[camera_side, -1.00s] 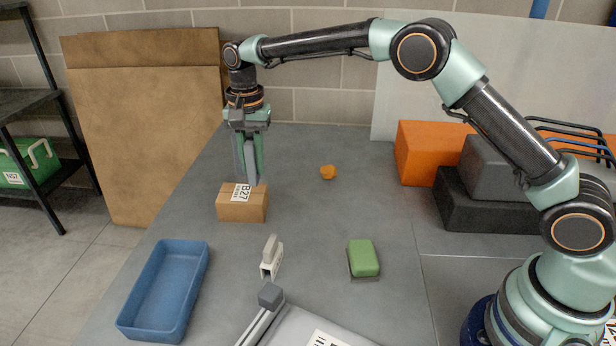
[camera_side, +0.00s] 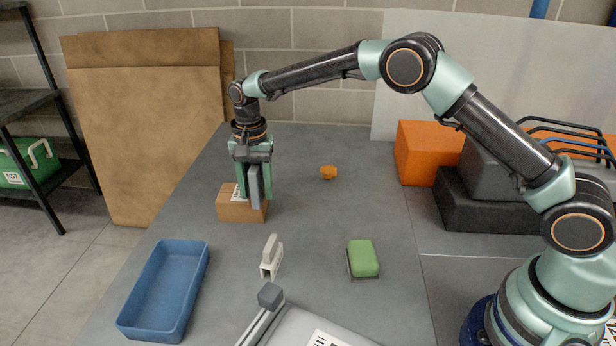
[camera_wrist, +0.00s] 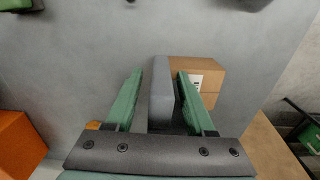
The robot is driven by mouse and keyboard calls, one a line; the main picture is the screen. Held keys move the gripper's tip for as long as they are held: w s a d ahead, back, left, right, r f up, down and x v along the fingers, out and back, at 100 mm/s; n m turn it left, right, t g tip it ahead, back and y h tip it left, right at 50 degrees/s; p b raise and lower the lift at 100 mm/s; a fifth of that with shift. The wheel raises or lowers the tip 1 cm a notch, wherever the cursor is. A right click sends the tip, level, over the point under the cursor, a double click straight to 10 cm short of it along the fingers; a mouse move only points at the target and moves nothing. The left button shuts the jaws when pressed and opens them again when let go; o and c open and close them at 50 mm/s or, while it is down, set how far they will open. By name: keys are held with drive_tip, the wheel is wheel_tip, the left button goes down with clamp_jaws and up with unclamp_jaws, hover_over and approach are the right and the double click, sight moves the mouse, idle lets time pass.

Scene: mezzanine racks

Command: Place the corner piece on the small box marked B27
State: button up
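The small box marked B27 (camera_side: 232,209) is brown cardboard and stands on the grey table. Its white label is partly covered by my gripper (camera_side: 254,188). In the side view the grey piece overlaps the right part of the box's near face. In the wrist view the grey piece (camera_wrist: 161,92) stands between the green fingers, just left of the box (camera_wrist: 211,73). I cannot tell whether it touches the box.
A blue tray (camera_side: 122,322), a pale clip-like item (camera_side: 271,258) and a green block (camera_side: 363,257) lie nearer the side camera. A small orange lump (camera_side: 328,172) lies behind to the right. An orange box (camera_side: 425,151) and dark blocks stand at the right.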

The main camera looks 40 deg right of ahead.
wheel_tip(320, 180, up, 11)
drive_tip(key=shift+r, duration=0.2)
drive_tip(key=shift+d+r, duration=0.1)
drive_tip(key=shift+r, duration=0.5)
drive_tip(key=s+d+r+n+t, duration=0.3)
drive_tip(key=s+d+r+n, duration=0.1)
drive_tip(key=s+d+r, duration=0.55)
drive_tip(key=s+d+f+n+t, duration=0.1)
drive_tip(key=s+d+f+n, duration=0.1)
drive_tip(key=s, duration=0.5)
drive_tip(key=s+d+f+n+t, duration=0.1)
drive_tip(key=s+d+f+n, duration=0.2)
drive_tip(key=s, duration=0.5)
drive_tip(key=shift+t, duration=0.3)
